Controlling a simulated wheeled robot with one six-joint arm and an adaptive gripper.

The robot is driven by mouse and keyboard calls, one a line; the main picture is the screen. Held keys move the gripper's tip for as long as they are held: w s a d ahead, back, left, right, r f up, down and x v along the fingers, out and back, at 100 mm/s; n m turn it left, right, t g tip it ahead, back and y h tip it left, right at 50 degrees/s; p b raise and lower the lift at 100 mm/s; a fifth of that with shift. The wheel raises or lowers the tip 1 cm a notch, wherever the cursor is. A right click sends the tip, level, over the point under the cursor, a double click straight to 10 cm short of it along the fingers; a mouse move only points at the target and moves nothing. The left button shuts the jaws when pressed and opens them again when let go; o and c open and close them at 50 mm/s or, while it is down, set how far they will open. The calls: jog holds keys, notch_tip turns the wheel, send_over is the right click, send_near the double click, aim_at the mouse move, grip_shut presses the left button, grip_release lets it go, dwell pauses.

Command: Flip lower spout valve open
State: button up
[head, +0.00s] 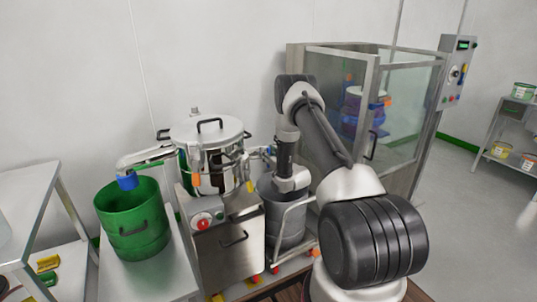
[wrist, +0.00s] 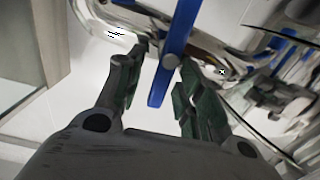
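In the wrist view, a flat blue lever (wrist: 158,84) with a round grey bolt runs slantwise between the fingers of my gripper (wrist: 162,58). The fingers are open, one on each side of it. There is a gap on the left; the right fingertip is very near the lever, and I cannot tell if it touches. A shiny metal spout (wrist: 130,22) lies behind the lever. In the head view, the steel machine (head: 212,158) stands at centre, and my wrist is at its right side. My arm largely hides the gripper and the lever there.
A green drum (head: 133,222) stands under the machine's left spout (head: 146,157), which has a blue end. A grey bin (head: 284,218) stands below my wrist. A glass-walled cabinet (head: 397,95) is close behind my arm. A steel table (head: 30,200) is at the left.

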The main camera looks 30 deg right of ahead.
grip_shut()
jog(key=shift+a+f+n, duration=0.45)
jog(key=shift+n, duration=2.5)
jog(key=shift+a+f+n, duration=0.5)
jog(key=shift+n, duration=2.5)
jog(key=shift+a+f+n, duration=0.45)
jog(key=shift+n, duration=2.5)
